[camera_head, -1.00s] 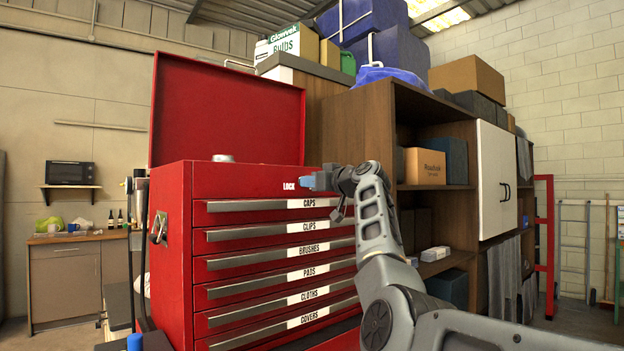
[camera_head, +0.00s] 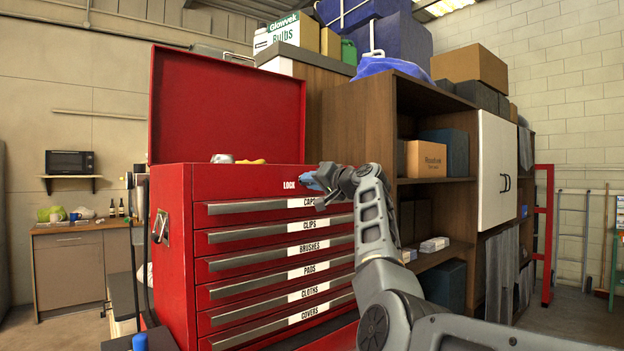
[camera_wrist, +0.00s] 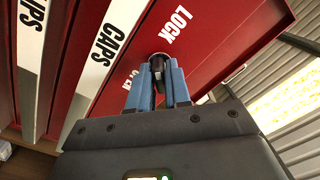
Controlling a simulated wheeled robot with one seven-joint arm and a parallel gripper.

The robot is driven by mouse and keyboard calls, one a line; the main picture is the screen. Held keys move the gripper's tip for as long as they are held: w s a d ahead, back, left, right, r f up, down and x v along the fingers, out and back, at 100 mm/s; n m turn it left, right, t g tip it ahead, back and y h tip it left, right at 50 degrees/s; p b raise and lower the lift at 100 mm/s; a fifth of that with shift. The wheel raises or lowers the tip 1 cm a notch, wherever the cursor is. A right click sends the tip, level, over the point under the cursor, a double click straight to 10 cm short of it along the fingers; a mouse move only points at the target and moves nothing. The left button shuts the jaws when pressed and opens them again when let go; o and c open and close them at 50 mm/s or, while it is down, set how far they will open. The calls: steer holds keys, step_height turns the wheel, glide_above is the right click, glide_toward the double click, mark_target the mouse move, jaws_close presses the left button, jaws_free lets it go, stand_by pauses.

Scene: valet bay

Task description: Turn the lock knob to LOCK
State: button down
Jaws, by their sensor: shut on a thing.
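The lock knob (camera_wrist: 157,65) is a small dark piece on a round grey base, on the red front of the tool chest (camera_head: 240,178). In the wrist view my gripper (camera_wrist: 159,72) has its blue fingers closed on either side of the knob. The white LOCK label (camera_wrist: 178,24) is beyond the fingertips. A second white label (camera_wrist: 128,83) is partly hidden by the left finger and cannot be fully read. In the head view my gripper (camera_head: 312,180) is at the chest's upper right front, and it hides the knob.
The chest's lid (camera_head: 228,105) stands open. Labelled drawers, CAPS (camera_head: 250,207) at the top, are shut below the knob. A brown shelf unit (camera_head: 360,122) with boxes stands close on the right. Small items (camera_head: 235,159) lie on top of the chest.

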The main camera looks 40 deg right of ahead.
steer(key=shift+m, duration=0.3)
steer(key=c, duration=1.2)
jaws_free()
steer(key=shift+o, duration=0.2)
steer(key=s+b, duration=0.2)
steer(key=s, duration=0.5)
steer(key=shift+s+d, duration=0.15)
steer(key=shift+s, duration=0.25)
